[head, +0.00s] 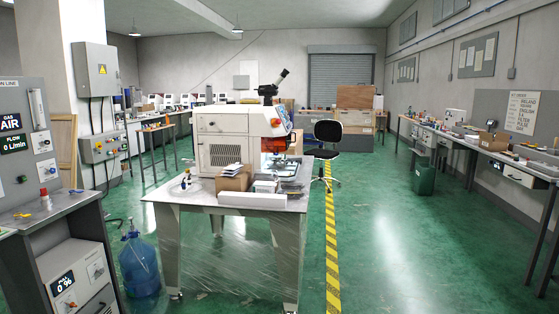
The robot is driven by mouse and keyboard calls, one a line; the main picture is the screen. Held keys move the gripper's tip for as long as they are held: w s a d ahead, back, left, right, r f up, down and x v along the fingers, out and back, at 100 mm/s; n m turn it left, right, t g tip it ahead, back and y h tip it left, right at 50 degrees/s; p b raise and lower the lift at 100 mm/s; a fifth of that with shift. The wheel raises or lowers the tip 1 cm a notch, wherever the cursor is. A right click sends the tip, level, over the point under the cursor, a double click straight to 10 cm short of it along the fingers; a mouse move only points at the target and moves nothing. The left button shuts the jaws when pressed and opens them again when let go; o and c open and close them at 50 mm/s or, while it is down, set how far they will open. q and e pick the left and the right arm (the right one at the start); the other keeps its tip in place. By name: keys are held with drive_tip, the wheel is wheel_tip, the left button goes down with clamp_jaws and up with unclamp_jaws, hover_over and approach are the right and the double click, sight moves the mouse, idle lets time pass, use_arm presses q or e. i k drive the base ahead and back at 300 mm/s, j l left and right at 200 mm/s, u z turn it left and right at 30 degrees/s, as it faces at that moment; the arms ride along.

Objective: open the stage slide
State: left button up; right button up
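A white bench machine (222,142) stands on a table in the middle of the room. It has a vented side panel, an orange knob and a dark eyepiece tube (272,86) on top. At its right side is an open working area with an orange-red part (278,144) and a small flat dark and pale assembly (280,167) low down. This may be the stage, but it is too small to tell a slide or its position. Neither of my grippers is in view.
The table (185,196) also holds a cardboard box (233,181), white boxes and a small bottle. A blue water jug (139,264) stands on the floor at its left. A grey gas panel (22,140) is at the left.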

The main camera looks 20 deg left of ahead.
sight(281, 166)
drive_tip(key=i+j+u, duration=0.1)
drive_tip(key=i, duration=1.5)
drive_tip(key=i+j, duration=0.1)
drive_tip(key=i, duration=0.85)
drive_tip(key=i+l, duration=0.1)
drive_tip(key=i, duration=0.85)
drive_tip(key=i+l+z, duration=0.15)
drive_tip(key=i, duration=0.85)
